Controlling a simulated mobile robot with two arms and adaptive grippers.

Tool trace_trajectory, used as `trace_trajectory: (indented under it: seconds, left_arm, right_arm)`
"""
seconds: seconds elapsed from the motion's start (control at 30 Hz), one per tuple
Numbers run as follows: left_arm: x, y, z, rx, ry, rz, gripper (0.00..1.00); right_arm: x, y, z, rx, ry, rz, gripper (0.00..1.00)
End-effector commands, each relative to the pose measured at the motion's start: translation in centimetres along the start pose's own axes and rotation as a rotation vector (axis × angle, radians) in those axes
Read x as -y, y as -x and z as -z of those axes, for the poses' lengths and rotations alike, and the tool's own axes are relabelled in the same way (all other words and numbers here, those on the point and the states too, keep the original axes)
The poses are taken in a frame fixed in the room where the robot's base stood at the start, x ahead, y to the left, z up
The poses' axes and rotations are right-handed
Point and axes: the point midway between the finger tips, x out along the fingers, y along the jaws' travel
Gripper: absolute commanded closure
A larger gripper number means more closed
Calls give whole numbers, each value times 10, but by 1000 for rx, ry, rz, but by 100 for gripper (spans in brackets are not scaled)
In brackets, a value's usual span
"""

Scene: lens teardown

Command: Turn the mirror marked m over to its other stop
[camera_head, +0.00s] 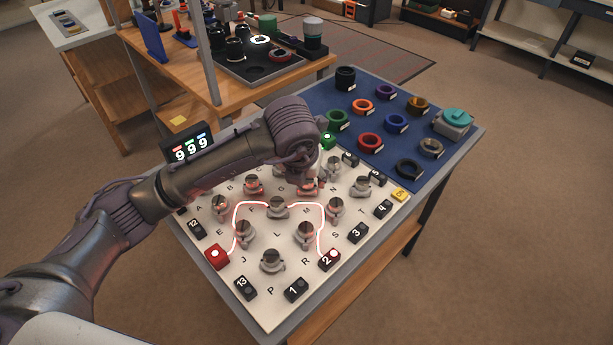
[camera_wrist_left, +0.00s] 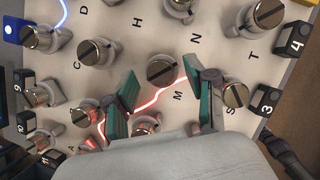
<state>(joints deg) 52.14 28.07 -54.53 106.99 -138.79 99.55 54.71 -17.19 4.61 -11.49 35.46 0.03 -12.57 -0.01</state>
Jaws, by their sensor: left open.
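The mirror marked M (camera_wrist_left: 162,71) is a round metal knob-like post on the white board, with its letter printed beside it in the left wrist view. In the head view the mirror (camera_head: 308,188) is partly hidden under my left gripper (camera_head: 301,174). In the left wrist view my left gripper (camera_wrist_left: 160,78) is open, with one teal-padded finger on each side of the mirror. I cannot tell whether the pads touch it. The stop at which the mirror rests is too small to make out. My right gripper is not in view.
Several similar mirrors, such as one in front (camera_head: 271,262), stand close around on the white board. A red source block (camera_head: 216,256) and numbered black blocks line its edges. A glowing beam line runs to block 2 (camera_head: 329,260). A blue mat (camera_head: 382,104) holds coloured rings.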

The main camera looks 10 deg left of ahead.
Motion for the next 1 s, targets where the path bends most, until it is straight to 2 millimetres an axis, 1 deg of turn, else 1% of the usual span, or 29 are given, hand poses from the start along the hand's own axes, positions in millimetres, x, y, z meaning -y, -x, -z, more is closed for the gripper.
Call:
trace_trajectory:
  seconds: [0.3, 0.4, 0.5, 0.6, 0.7, 1.0]
  left_arm:
    - [0, 66, -2, 7, -1, 2, 44]
    - [0, 84, -1, 6, -2, 0, 44]
    - [0, 99, -1, 5, -1, 1, 44]
    - [0, 107, 0, 3, -1, 1, 44]
    - [0, 111, 0, 2, -1, 0, 44]
    - [0, 112, 0, 1, -1, 0, 44]
  right_arm:
    - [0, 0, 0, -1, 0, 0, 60]
    - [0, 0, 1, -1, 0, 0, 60]
    - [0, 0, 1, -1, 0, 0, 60]
    - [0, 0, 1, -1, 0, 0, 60]
    - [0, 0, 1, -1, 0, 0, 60]
    - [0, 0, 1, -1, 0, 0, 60]
